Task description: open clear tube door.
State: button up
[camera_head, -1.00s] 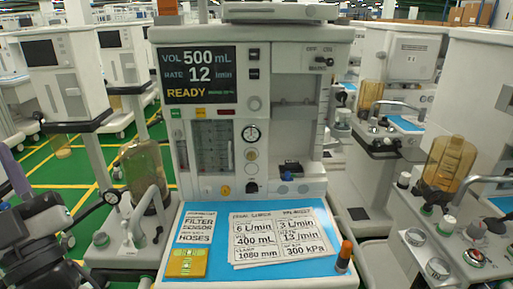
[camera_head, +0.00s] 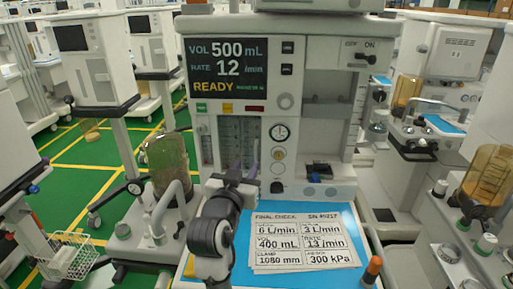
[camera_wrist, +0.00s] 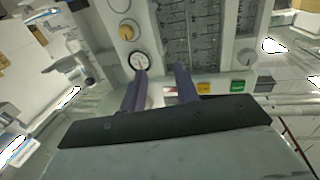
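The clear tube door (camera_head: 231,130) is a transparent panel over the flow tubes on the front of the middle anaesthesia machine, left of the round gauge. It looks closed. Its lower part is hidden behind my gripper (camera_head: 243,170). In the wrist view, which looks turned over, the tube panel (camera_wrist: 190,35) lies beyond the fingertips. My gripper (camera_wrist: 163,78) shows two purple fingers, apart, with nothing seen between them. It is in front of the panel's lower edge; whether it touches the door I cannot tell.
A round gauge (camera_head: 280,132) and knobs sit right of the tubes. A ribbed canister (camera_head: 168,165) stands on the left. Other machines stand on both sides.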

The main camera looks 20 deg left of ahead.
aim_at(256, 149)
jog(key=w, duration=0.3)
jog(key=w+p, duration=0.1)
jog(key=w, duration=0.2)
jog(key=w+p, duration=0.1)
jog(key=w, duration=0.2)
jog(key=shift+a, duration=0.4)
grip_shut()
